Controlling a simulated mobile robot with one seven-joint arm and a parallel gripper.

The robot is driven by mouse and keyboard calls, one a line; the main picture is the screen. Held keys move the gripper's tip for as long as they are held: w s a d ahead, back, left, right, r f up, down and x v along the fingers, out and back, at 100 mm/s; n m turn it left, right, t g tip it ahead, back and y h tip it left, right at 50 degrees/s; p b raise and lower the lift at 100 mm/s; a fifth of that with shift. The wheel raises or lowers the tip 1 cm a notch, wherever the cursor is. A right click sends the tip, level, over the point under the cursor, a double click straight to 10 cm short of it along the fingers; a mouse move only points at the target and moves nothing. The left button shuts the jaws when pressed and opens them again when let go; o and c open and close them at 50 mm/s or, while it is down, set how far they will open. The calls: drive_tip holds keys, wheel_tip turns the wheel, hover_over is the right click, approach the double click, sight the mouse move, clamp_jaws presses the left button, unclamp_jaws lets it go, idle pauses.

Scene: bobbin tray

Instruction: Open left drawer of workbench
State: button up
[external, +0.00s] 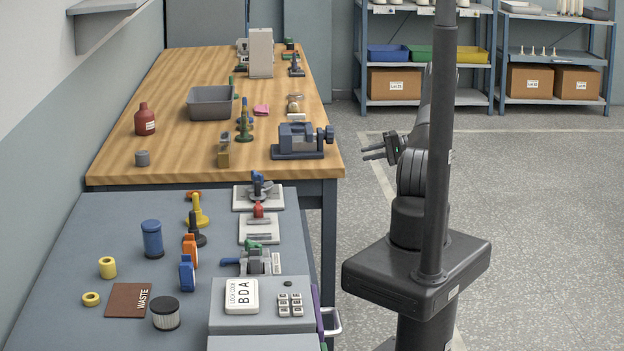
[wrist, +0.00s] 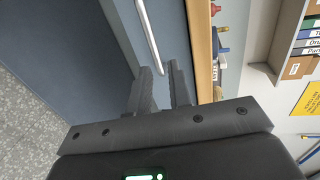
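In the wrist view, a blue-grey front panel (wrist: 100,40) of the workbench carries a long silver bar handle (wrist: 150,35). The workbench's wooden top edge (wrist: 203,45) runs beside it. My gripper (wrist: 160,66) is open and empty, its two dark fingers pointing toward the panel. The lower end of the handle shows close to the left fingertip; I cannot tell whether they touch. In the external view my gripper (external: 368,151) is right of the wooden workbench (external: 180,165), beyond its right edge. The drawer fronts are hidden in the external view.
A dark vise (external: 300,140) stands near the workbench's right corner. A grey bench (external: 80,240) with tools and a lock-code box (external: 241,297) is in front; a silver handle (external: 331,322) sticks out from its right side. Shelves (external: 425,102) stand behind. The floor (external: 540,190) at right is clear.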

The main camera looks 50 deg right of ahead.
drive_tip(key=x, duration=0.7)
drive_tip(key=f+x, duration=0.1)
drive_tip(key=x, duration=0.3)
drive_tip(key=shift+f, duration=0.1)
clamp_jaws()
drive_tip(key=shift+s+d, duration=0.1)
